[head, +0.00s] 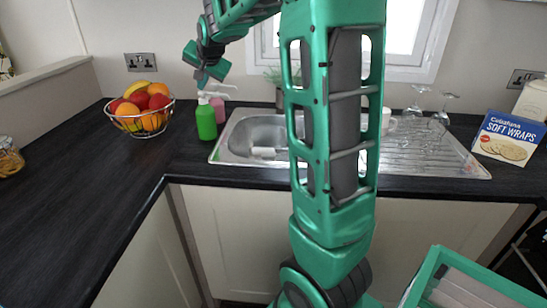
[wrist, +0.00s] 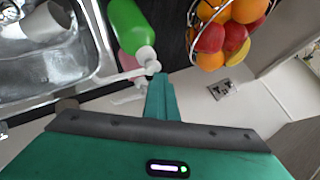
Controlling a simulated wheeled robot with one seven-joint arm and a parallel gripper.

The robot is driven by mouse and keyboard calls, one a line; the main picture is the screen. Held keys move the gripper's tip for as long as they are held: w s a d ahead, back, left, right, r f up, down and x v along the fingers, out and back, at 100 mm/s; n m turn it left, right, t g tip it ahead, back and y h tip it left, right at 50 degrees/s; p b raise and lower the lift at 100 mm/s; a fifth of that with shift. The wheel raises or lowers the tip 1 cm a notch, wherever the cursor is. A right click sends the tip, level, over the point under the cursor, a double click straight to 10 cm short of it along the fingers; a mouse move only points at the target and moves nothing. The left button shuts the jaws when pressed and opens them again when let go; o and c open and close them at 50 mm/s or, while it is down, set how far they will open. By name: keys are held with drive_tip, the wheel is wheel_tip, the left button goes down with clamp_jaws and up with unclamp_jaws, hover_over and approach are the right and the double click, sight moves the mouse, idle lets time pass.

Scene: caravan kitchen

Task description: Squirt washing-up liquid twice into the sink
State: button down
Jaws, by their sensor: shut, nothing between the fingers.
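A green pump bottle (head: 206,121) with a white pump top stands upright on the dark worktop, just left of the sink (head: 219,154). A pink pump bottle (head: 218,107) stands close behind it. My gripper (head: 202,86) is shut and empty, pointing down just above the green bottle's pump. In the wrist view, the gripper's fingertips (wrist: 160,78) are right beside the white pump head (wrist: 147,59) of the green bottle (wrist: 128,23); I cannot tell whether they touch. The pink bottle (wrist: 128,62) is partly hidden there. The sink basin (wrist: 20,75) lies left.
A wire fruit bowl (head: 142,125) stands left of the bottles. A white cup (wrist: 48,22) lies in the basin. Upturned glasses (head: 440,115) stand on the drainer, with a wraps box (head: 508,138) to the right. The left worktop is mostly clear.

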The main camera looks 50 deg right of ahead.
sight(204, 95)
drive_tip(key=shift+r, duration=3.35)
drive_tip(key=s+a+f+n+g+y, duration=0.1)
drive_tip(key=s+f, duration=0.6)
drive_tip(key=s, duration=0.8)
drive_tip(key=s+a+f+n+g+y, duration=0.1)
drive_tip(key=s+a+f+n+g, duration=0.2)
drive_tip(key=s+f, duration=0.4)
drive_tip(key=s+a+f+n+g, duration=0.1)
drive_tip(key=s+a+f+g, duration=0.2)
drive_tip(key=s, duration=2)
wheel_tip(204, 95, down, 4)
drive_tip(key=shift+s+a+f+n+g+y, duration=0.15)
drive_tip(key=shift+a+n+g+y, duration=0.25)
drive_tip(key=shift+g, duration=0.6)
